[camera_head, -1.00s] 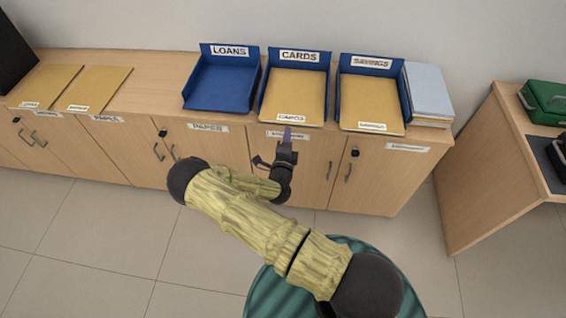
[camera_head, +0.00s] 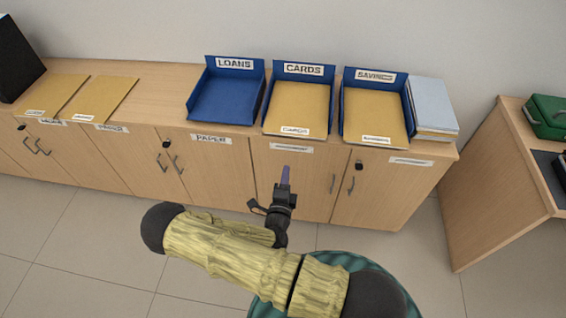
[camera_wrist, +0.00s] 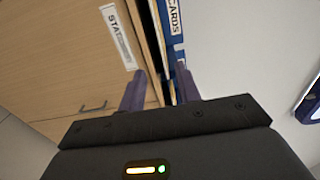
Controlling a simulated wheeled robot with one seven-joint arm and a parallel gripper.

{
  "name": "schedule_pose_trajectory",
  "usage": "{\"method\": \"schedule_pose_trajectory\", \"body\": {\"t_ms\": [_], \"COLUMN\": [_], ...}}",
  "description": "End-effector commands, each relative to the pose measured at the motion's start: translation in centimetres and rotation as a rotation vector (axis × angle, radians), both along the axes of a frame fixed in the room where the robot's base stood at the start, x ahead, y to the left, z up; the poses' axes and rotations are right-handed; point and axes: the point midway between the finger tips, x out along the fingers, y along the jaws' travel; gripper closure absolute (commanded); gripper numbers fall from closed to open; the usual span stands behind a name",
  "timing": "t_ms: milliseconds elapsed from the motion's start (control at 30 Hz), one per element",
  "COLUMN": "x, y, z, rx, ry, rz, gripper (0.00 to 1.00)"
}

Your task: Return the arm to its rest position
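My gripper (camera_head: 286,176) is in front of the cabinet doors, below the CARDS tray (camera_head: 323,112), at the end of my bent arm. In the wrist view its two purple fingers (camera_wrist: 160,84) stand apart with nothing held between them. The cabinet front and the blue edge of the CARDS tray lie beyond the fingers there. The CARDS tray and the SAVINGS tray (camera_head: 409,100) each hold a tan folder. The LOANS tray (camera_head: 226,101) is empty.
The wooden cabinet (camera_head: 220,160) runs along the wall. Two tan folders (camera_head: 60,92) (camera_head: 104,97) lie at its left, beside a black object (camera_head: 15,60). A grey-blue stack (camera_head: 433,104) sits right of the trays. A wooden desk (camera_head: 500,190) stands at right. Floor is clear at left.

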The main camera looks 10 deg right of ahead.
Motion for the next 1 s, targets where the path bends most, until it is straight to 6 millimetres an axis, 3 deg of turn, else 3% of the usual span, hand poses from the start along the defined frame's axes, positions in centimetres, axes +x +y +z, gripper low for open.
{"method": "schedule_pose_trajectory", "body": {"t_ms": [267, 467, 700, 833, 1000], "x": [0.0, -0.8, -5.0, -8.0, -11.9], "y": [-0.2, -3.5, -9.7, -11.8, -12.9], "z": [0.3, 3.5, 8.2, 10.0, 11.7], "rx": [0.013, 0.171, 0.519, 0.709, 0.955], "ry": [-0.006, -0.099, -0.323, -0.465, -0.671], "rz": [-0.017, -0.227, -0.688, -0.932, -1.236], "gripper": [0.67, 0.67, 0.67, 0.67, 0.67]}}
